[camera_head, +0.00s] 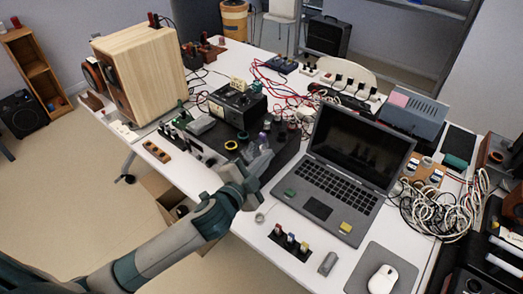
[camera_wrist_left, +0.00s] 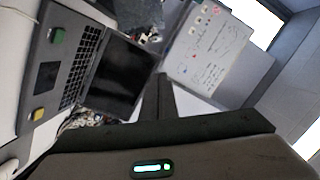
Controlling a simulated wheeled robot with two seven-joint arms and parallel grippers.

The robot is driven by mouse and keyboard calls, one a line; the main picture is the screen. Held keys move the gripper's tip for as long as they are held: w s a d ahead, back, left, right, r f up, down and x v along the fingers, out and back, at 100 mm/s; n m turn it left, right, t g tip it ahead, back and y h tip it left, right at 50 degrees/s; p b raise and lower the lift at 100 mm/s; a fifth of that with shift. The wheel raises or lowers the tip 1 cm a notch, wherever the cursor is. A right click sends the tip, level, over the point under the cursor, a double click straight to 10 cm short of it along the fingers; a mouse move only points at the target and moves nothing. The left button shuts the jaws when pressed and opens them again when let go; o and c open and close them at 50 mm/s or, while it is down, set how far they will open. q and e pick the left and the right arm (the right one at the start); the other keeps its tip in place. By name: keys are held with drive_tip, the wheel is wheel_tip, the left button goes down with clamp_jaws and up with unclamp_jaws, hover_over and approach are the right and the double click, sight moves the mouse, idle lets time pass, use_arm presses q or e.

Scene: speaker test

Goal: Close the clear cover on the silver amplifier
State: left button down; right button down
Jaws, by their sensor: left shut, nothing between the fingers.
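My left gripper (camera_head: 262,160) reaches in from the lower left. It is shut and empty, above the front edge of the table, just left of the laptop. In the left wrist view its dark fingers (camera_wrist_left: 166,97) are together, with nothing between them. A grey-silver box (camera_head: 412,112) stands at the back right, behind the laptop and far from the gripper; it may be the amplifier, but I cannot tell. I cannot make out a clear cover in either view. A dark unit with small parts on top (camera_head: 285,140) lies beside the gripper, partly hidden by it. My right gripper is not in view.
An open laptop (camera_head: 325,190) is right of my gripper; its screen (camera_wrist_left: 118,75) shows in the left wrist view. A black meter box (camera_head: 237,103) and a wooden speaker (camera_head: 142,70) stand left. Tangled cables (camera_head: 440,210) lie right, a white mouse (camera_head: 382,279) in front.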

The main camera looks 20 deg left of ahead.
sight(261, 153)
use_arm(q)
drive_tip(key=w+a+f, duration=0.1)
drive_tip(key=w, duration=0.1)
drive_tip(key=w+a+f+p, duration=0.1)
drive_tip(key=w, duration=0.1)
drive_tip(key=shift+a+f, duration=0.2)
drive_tip(key=shift+f, duration=0.2)
